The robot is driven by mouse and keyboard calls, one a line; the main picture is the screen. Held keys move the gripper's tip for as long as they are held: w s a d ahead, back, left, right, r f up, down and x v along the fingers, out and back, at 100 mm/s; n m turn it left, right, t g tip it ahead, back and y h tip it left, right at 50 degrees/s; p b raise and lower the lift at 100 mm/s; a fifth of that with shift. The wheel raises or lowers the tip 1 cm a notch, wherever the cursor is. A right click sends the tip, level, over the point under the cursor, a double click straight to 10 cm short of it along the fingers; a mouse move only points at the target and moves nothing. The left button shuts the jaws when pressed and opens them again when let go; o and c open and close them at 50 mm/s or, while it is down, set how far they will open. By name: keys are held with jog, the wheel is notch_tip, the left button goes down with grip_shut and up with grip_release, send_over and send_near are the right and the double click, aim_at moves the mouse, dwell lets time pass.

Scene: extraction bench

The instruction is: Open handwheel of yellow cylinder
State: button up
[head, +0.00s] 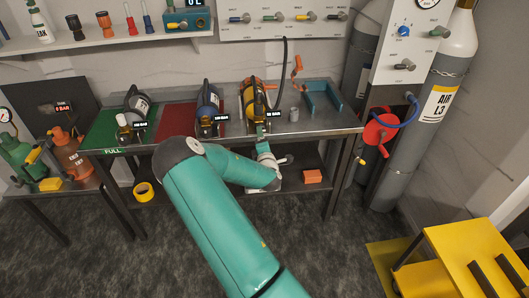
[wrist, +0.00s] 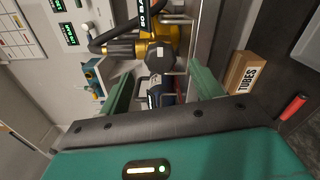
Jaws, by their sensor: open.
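The yellow cylinder (head: 255,92) lies on the bench towards its right side, with a black hose rising from it. In the wrist view its yellow valve end (wrist: 165,32) is near the top. A dark faceted knob (wrist: 160,58), which looks like the handwheel, faces the camera. A ribbed dark fitting (wrist: 119,48) is beside it. My gripper (wrist: 160,70) is open, with its green fingers apart on either side of the knob; contact cannot be told. In the head view my gripper (head: 264,140) is at the bench's front edge, before the yellow cylinder, partly hidden by my arm.
Under the bench are an orange block (head: 312,176) and yellow tape roll (head: 144,191). Tall grey cylinders (head: 418,135) stand right.

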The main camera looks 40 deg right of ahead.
jog(key=v, duration=0.8)
jog(key=shift+s, duration=0.15)
jog(key=shift+a, duration=0.15)
jog(key=s+a+r+m+g+y, duration=0.1)
jog(key=a+r+m+g+y, duration=0.25)
jog(key=a+r+m, duration=0.55)
jog(key=s+a+r+m+g+y, duration=0.1)
jog(key=a+r+m+g+y, duration=0.3)
jog(key=a, duration=0.9)
jog(key=s+a+r+g+y, duration=0.1)
jog(key=s+a+r, duration=0.5)
jog(key=s, duration=0.4)
jog(key=s+a+r+g+y, duration=0.1)
jog(key=s+a+r, duration=0.5)
jog(key=s, duration=0.4)
jog(key=shift+s+a+m, duration=0.25)
jog(key=shift+a+m, duration=0.05)
jog(key=shift+a, duration=0.4)
jog(key=shift+d+y, duration=0.1)
jog(key=shift+y, duration=0.15)
